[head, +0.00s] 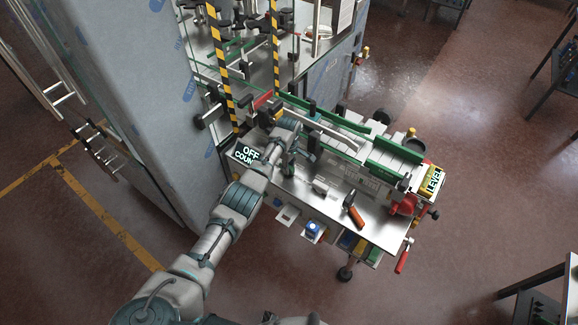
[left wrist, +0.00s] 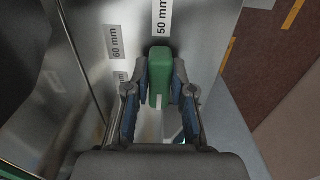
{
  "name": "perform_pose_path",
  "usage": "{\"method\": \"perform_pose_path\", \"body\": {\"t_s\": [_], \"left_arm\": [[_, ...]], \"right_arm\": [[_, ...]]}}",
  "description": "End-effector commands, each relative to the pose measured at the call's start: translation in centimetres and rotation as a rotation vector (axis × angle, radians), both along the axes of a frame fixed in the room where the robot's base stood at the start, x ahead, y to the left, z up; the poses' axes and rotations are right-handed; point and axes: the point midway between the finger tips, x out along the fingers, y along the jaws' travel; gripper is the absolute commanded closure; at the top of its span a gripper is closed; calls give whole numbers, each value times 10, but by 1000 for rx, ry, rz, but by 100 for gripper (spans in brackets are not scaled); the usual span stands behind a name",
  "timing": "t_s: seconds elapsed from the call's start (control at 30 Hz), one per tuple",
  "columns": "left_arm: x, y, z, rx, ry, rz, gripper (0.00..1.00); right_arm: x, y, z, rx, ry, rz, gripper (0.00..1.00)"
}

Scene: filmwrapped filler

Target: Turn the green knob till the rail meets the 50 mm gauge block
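My left gripper (left wrist: 160,82) has one finger on each side of a green rounded piece that looks like the green knob (left wrist: 158,62). The fingers appear to press against it. A 50 mm label (left wrist: 162,17) is just beyond the knob, and a 60 mm label (left wrist: 115,42) is to its left. In the head view my left arm reaches to the near left part of the bench, with the left gripper (head: 289,160) low over it, partly hidden by the wrist. Green rails (head: 345,140) run along the back of the bench. I cannot make out the gauge block. My right gripper is not in view.
A hammer with an orange handle (head: 355,212) lies on the metal bench top (head: 330,200). Striped posts (head: 222,75) and a grey cabinet (head: 150,90) stand behind and left.

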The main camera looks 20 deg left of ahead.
Motion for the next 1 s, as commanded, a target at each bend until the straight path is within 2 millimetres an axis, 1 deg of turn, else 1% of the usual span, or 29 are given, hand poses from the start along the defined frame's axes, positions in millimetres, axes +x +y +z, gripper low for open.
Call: {"method": "perform_pose_path", "body": {"t_s": [0.17, 0.43, 0.67, 0.87, 1.0], "left_arm": [[2, 3, 2, 2, -6, 2, 100], [3, 4, 2, 9, -8, 4, 100], [3, 5, 3, 8, -9, -20, 100], [4, 5, 4, 8, -10, -109, 100], [4, 5, 4, 8, -9, -213, 100]], "right_arm": [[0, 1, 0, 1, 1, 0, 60], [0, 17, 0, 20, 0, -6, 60], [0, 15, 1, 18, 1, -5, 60], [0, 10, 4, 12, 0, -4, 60], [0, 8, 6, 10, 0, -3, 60]]}}
